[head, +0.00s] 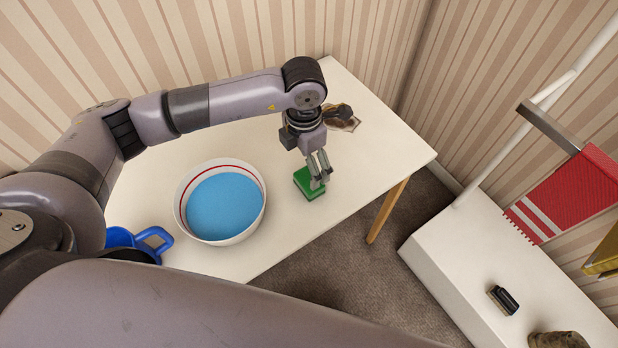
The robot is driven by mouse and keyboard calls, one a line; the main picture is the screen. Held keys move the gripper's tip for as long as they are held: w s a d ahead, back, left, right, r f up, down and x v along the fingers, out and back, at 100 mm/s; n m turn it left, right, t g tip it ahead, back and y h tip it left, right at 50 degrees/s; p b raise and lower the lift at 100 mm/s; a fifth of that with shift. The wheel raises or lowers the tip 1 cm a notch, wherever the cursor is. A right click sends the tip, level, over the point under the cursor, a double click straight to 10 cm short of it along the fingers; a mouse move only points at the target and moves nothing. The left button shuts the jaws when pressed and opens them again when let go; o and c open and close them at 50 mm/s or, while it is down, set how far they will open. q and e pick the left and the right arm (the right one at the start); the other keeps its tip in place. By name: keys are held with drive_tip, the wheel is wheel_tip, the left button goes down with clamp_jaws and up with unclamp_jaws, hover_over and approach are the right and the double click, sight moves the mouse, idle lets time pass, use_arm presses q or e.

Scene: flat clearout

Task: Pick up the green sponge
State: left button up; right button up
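The green sponge (304,187) lies on the white table (368,150), to the right of a bowl. My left gripper (317,184) points down at it, with its fingertips at the sponge's right part. The fingers look close together, but I cannot tell whether they grip the sponge or only stand over it. The fingers hide part of the sponge. My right gripper does not show.
A white bowl (182,219) with a red stripe and blue content stands left of the sponge. A blue mug-like item (160,241) is further left. A dark brown item (344,117) lies behind the gripper. A white cabinet (455,262) stands right, across a floor gap.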

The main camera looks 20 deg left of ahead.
sight(309, 177)
use_arm(q)
wheel_tip(309, 177, down, 2)
drive_tip(key=shift+d+f, duration=0.1)
drive_tip(key=shift+f, duration=0.15)
drive_tip(key=shift+d+f+p, duration=0.1)
drive_tip(key=shift+f+p, duration=0.2)
drive_tip(key=f, duration=0.2)
drive_tip(key=f+p, duration=0.1)
drive_tip(key=shift+d+f, duration=0.3)
drive_tip(key=shift+f, duration=0.55)
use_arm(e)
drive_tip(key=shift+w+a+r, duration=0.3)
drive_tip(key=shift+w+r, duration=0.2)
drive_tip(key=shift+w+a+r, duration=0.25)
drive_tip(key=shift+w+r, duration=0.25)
use_arm(q)
drive_tip(key=shift+c, duration=0.6)
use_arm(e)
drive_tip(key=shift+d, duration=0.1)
use_arm(q)
drive_tip(key=c, duration=1.1)
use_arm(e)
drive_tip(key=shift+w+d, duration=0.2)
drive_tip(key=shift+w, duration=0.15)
use_arm(q)
drive_tip(key=shift+w+r, duration=0.1)
drive_tip(key=shift+r, duration=0.05)
